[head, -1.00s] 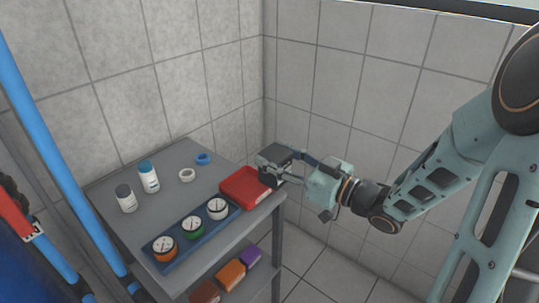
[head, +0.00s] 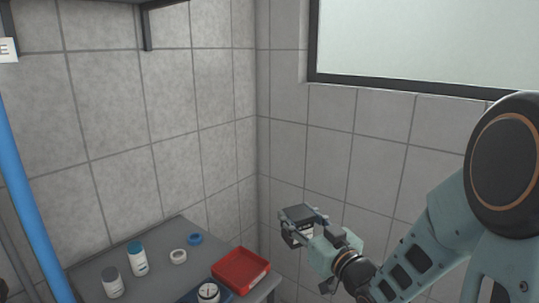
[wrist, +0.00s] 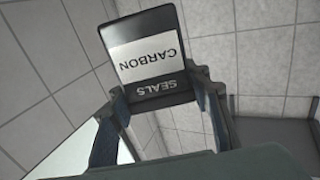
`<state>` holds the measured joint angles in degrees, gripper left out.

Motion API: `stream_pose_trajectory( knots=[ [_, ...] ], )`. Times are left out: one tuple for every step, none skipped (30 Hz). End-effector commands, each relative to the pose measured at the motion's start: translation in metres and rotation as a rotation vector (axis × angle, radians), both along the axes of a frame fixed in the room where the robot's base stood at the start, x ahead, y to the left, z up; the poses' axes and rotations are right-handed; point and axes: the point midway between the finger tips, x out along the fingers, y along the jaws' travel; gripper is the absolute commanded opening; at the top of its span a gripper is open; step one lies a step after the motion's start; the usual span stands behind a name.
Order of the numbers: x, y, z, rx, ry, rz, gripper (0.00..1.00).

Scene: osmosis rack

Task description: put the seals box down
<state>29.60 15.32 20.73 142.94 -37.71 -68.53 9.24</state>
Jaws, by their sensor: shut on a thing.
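The seals box (head: 298,213) is a small dark box. In the wrist view the box (wrist: 152,58) has a white label reading CARBON above the word SEALS, shown upside down. My gripper (head: 300,227) is shut on it. In the wrist view the two fingers of my gripper (wrist: 158,90) press its sides. The box is in the air, up and to the right of the red tray (head: 240,270) in the head view, touching nothing but my fingers. The tray's inside looks empty.
The grey rack top (head: 90,270) holds a grey-capped bottle (head: 113,282), a teal-capped bottle (head: 138,259), a white ring (head: 178,256), a blue ring (head: 195,239) and a round gauge (head: 208,292) in a blue holder. Tiled walls stand behind. Bare surface shows near the back corner.

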Motion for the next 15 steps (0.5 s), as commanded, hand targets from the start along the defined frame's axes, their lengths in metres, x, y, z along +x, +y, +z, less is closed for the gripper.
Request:
stream_pose_trajectory(
  knots=[
    [0.008, -0.004, -0.004, 0.002, 0.002, -0.042, 0.12],
    [0.012, -0.008, -0.006, 0.002, 0.002, -0.069, 0.12],
    [0.018, -0.014, -0.009, 0.002, 0.003, -0.107, 0.12],
    [0.021, -0.017, -0.012, 0.003, 0.003, -0.133, 0.12],
    [0.024, -0.021, -0.015, 0.002, 0.003, -0.158, 0.12],
    [0.028, -0.026, -0.018, 0.001, 0.003, -0.192, 0.12],
    [0.031, -0.029, -0.021, 0.002, 0.003, -0.214, 0.12],
    [0.033, -0.033, -0.024, 0.000, 0.003, -0.236, 0.12],
    [0.036, -0.038, -0.027, 0.001, 0.003, -0.264, 0.12],
    [0.038, -0.040, -0.030, 0.002, 0.003, -0.284, 0.12],
    [0.039, -0.043, -0.032, 0.001, 0.003, -0.302, 0.12],
    [0.041, -0.047, -0.036, 0.002, 0.003, -0.328, 0.12],
    [0.042, -0.050, -0.038, 0.001, 0.002, -0.346, 0.12],
    [0.043, -0.052, -0.041, 0.000, 0.002, -0.364, 0.12],
    [0.045, -0.056, -0.045, 0.001, 0.002, -0.387, 0.12]
  ],
)
